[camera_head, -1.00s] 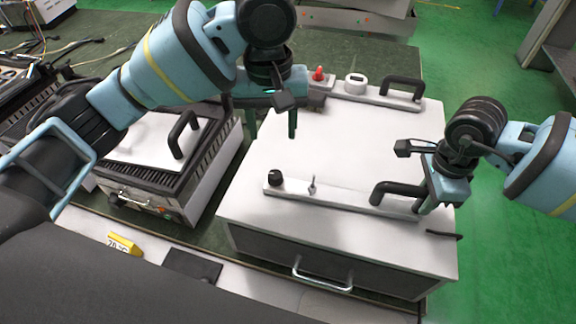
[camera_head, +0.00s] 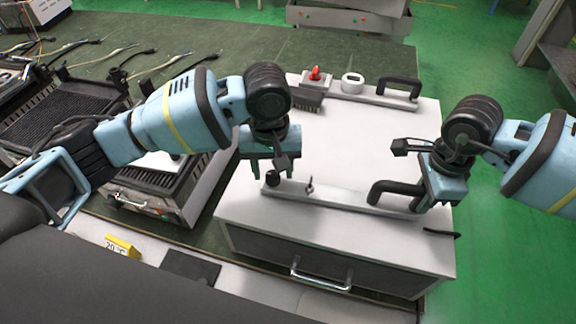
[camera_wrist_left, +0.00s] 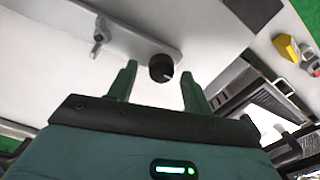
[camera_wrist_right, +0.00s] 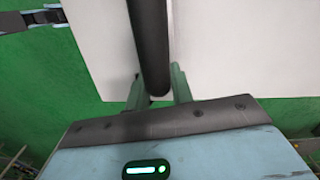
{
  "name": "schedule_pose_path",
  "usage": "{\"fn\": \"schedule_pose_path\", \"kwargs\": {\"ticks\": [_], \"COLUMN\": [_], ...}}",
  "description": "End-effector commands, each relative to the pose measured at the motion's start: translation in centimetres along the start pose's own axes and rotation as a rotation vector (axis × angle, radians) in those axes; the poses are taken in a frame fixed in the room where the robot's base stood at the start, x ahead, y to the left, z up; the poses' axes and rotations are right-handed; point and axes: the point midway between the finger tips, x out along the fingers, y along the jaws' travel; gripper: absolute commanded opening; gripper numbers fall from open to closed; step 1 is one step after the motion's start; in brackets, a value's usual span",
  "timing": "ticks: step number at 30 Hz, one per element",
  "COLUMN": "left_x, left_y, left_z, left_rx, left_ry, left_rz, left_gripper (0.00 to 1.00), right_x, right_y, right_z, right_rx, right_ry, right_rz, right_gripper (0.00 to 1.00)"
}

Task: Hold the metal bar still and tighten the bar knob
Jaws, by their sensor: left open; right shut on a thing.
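The front metal bar (camera_head: 330,198) lies along the near edge of the white box top. Its black bar knob (camera_head: 272,179) is at the left end. In the left wrist view the round knob (camera_wrist_left: 161,68) appears just beyond and between the fingertips. My left gripper (camera_head: 268,172) is open above the knob, fingers pointing down; contact is not visible. My right gripper (camera_head: 424,200) is shut on the bar's black handle (camera_head: 388,190) at the right end. The right wrist view shows the handle (camera_wrist_right: 149,45) between the fingers. The held end is partly hidden in the head view.
A small metal switch (camera_head: 310,187) stands on the bar beside the knob. The white top (camera_head: 350,140) between bars is clear. A grill (camera_head: 150,190) stands left.

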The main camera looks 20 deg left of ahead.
Motion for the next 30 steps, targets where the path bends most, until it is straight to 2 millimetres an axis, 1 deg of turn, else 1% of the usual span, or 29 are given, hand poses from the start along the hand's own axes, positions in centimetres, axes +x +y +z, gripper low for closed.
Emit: {"fn": "schedule_pose_path", "kwargs": {"ticks": [6,7,17,23,30], "left_x": [0.07,0.06,0.03,0.03,0.03], "left_y": [-0.02,-0.02,0.01,0.05,0.09], "left_z": [-0.01,-0.01,0.0,0.02,0.04], "left_rx": [0.0,0.0,0.0,0.012,0.101], "left_ry": [0.0,0.0,0.0,0.0,0.0], "left_rz": [0.0,0.0,0.001,0.001,0.0], "left_gripper": [0.5,0.49,0.06,0.05,0.05], "right_x": [0.04,0.04,0.04,0.04,0.04], "right_y": [0.03,0.03,0.04,0.04,0.04], "right_z": [0.02,0.02,0.04,0.05,0.07], "right_rx": [-0.001,-0.001,-0.002,-0.002,-0.003], "right_ry": [0.0,0.0,0.0,0.0,0.0], "right_rz": [0.001,0.001,0.001,0.001,0.001], "right_gripper": [0.0,0.0,0.0,0.0,0.0]}}
